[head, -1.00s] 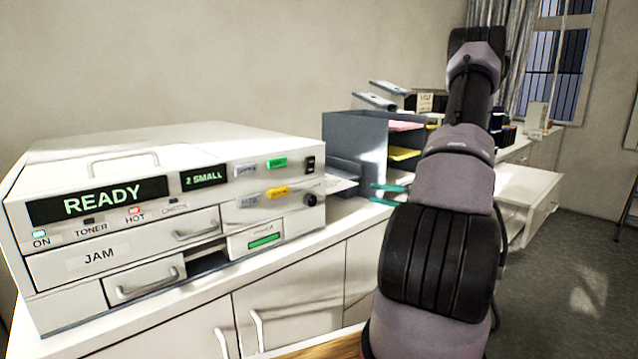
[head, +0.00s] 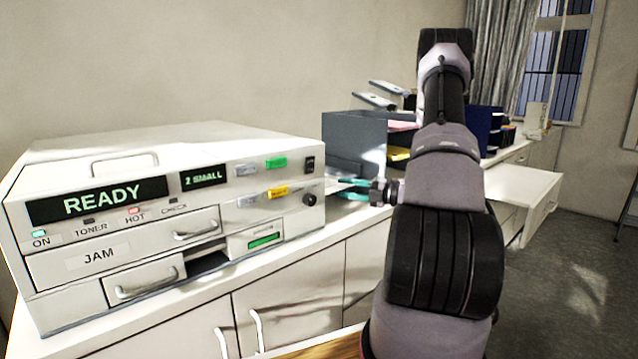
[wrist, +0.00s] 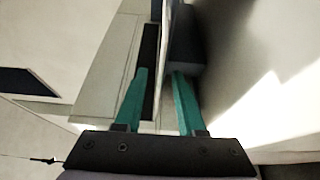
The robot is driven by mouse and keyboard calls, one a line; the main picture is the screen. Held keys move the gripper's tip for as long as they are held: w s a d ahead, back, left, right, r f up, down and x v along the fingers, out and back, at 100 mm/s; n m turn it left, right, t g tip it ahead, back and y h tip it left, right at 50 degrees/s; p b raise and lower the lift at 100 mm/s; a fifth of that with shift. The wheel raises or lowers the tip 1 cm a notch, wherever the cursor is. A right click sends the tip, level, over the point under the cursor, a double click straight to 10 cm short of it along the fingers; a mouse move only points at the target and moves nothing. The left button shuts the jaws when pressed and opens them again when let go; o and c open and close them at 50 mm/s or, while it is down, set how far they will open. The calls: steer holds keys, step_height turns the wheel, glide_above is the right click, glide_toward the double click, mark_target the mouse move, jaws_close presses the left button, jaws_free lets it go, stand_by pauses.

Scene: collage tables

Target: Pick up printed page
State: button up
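The printed page (head: 338,185) shows as a pale sheet at the printer's right side, partly hidden by my gripper. My gripper (head: 356,189) is at the page's outer end, with its teal fingers pointing left towards the printer. In the wrist view my gripper (wrist: 160,100) is open, its fingers apart. A thin pale edge (wrist: 162,65) runs between the fingers and looks like the page seen edge-on. I cannot tell whether either finger touches it. The printer (head: 150,215) reads READY, with a 2 SMALL display.
A grey letter tray (head: 345,135) with coloured papers stands just behind my gripper, close to the fingers. The white cabinet top (head: 330,235) runs under the printer.

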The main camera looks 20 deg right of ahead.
jaws_close()
steer(key=shift+r, duration=0.15)
